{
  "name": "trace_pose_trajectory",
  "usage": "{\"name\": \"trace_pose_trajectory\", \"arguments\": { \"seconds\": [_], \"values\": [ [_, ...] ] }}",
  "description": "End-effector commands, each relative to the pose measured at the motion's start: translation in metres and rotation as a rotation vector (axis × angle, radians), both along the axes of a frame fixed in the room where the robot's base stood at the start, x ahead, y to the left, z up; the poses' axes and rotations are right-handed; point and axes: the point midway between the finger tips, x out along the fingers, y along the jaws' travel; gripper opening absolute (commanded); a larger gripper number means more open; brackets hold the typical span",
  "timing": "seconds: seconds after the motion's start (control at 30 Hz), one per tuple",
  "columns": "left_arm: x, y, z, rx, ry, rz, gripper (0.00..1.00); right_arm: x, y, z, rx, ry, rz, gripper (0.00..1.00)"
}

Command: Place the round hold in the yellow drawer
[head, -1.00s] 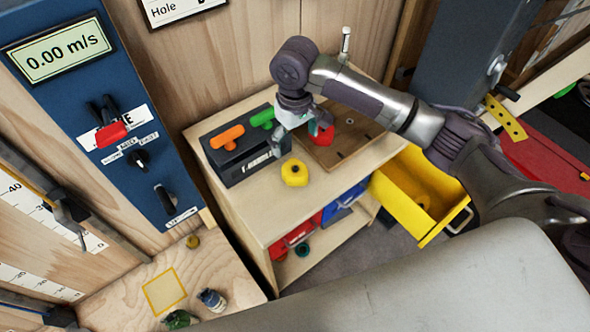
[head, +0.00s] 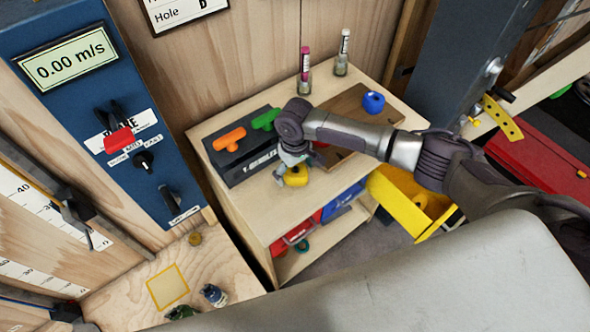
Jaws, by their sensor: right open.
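A yellow rounded hold (head: 297,179) with a dark centre hole sits on the wooden bench top, partly hidden by my right gripper. A blue round hold (head: 373,102) lies on the brown board, and a red hold (head: 320,145) shows only as a sliver behind my right arm. I cannot tell for sure which is the round hold. My right gripper (head: 289,166) is open, pointing down right over the yellow hold; contact cannot be made out. The yellow drawer (head: 392,207) stands pulled out on the bench's right side, partly covered by my right arm. My left gripper is not in view.
A dark box (head: 245,165) with orange (head: 229,139) and green (head: 264,119) pieces stands left of the gripper. Red (head: 302,232) and blue bins are on the shelf below.

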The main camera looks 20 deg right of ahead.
Motion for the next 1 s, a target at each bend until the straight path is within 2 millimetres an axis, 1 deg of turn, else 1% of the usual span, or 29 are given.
{"name": "trace_pose_trajectory", "arguments": {
  "seconds": [0.17, 0.2, 0.47, 0.6, 0.63, 0.67, 0.87, 1.0],
  "values": [
    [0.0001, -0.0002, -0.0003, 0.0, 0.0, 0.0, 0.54, 0.0001, 0.0001, -0.0006, 0.0, -0.001, 0.001, 0.95],
    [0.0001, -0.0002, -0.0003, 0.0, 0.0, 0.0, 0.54, 0.0001, 0.0001, -0.0005, 0.0, -0.001, 0.0, 0.92],
    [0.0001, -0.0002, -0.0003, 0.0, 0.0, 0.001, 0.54, 0.0002, 0.0001, -0.0001, 0.0, -0.001, 0.0, 0.48],
    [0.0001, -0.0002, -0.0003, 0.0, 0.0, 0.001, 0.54, 0.0002, 0.0001, 0.0, 0.0, -0.001, 0.0, 0.25],
    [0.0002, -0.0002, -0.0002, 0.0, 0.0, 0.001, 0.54, 0.0005, 0.0002, 0.0004, 0.001, -0.002, 0.0, 0.23],
    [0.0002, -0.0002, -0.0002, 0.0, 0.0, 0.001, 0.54, 0.0005, 0.0002, 0.0005, 0.001, -0.002, 0.0, 0.17],
    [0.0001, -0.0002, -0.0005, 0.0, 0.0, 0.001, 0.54, 0.0007, 0.0002, 0.0011, 0.002, -0.002, 0.0, 0.17],
    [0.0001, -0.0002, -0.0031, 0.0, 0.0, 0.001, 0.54, 0.0013, 0.0007, 0.0075, 0.004, -0.004, 0.0, 0.17]
  ]
}}
